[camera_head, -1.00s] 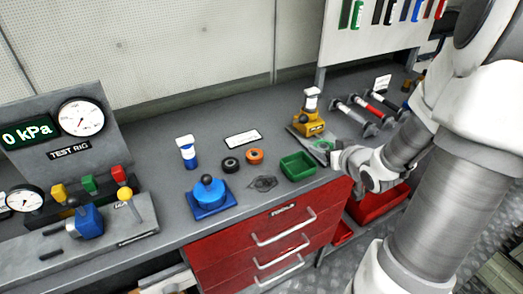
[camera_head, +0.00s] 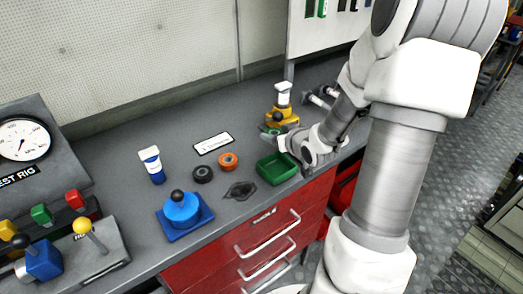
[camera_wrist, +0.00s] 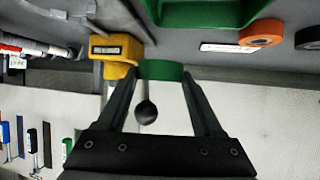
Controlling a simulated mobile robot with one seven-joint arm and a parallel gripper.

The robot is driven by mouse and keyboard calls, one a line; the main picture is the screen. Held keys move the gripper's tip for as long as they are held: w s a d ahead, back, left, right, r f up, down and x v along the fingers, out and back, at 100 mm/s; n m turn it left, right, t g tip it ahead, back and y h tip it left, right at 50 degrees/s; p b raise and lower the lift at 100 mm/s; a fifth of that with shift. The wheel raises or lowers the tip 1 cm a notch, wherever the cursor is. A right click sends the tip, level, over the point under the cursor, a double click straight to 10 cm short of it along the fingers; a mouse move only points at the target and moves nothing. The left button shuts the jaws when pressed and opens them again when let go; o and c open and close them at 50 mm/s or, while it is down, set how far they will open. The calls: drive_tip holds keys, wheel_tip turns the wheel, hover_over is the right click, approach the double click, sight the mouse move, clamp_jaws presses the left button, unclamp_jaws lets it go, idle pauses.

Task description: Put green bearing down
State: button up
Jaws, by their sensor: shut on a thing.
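The green bearing (camera_wrist: 160,70) is a short green ring, held between my fingertips in the wrist view. My gripper (camera_wrist: 161,75) is shut on it. In the head view, my gripper (camera_head: 277,138) is beside the yellow pump-like unit (camera_head: 283,117) and behind the green tray (camera_head: 277,168); a bit of green (camera_head: 268,131) shows at its tip. The bearing appears held above the bench, but its height is hard to tell.
An orange ring (camera_head: 228,161), a black ring (camera_head: 203,174) and a white label (camera_head: 213,144) lie left of the tray. A blue unit (camera_head: 183,212) and a blue-white bottle (camera_head: 152,165) stand further left. Bare bench (camera_head: 110,150) shows near the wall.

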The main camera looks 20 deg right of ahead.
hover_over(265, 152)
wheel_tip(265, 152, down, 3)
drive_tip(key=shift+w+r, duration=0.1)
drive_tip(key=shift+f+b, duration=0.55)
drive_tip(key=shift+f, duration=1.35)
drive_tip(key=shift+f+b, duration=0.25)
drive_tip(key=shift+b, duration=0.05)
drive_tip(key=o, duration=1.1)
drive_tip(key=shift+o, duration=0.2)
drive_tip(key=shift+r, duration=0.15)
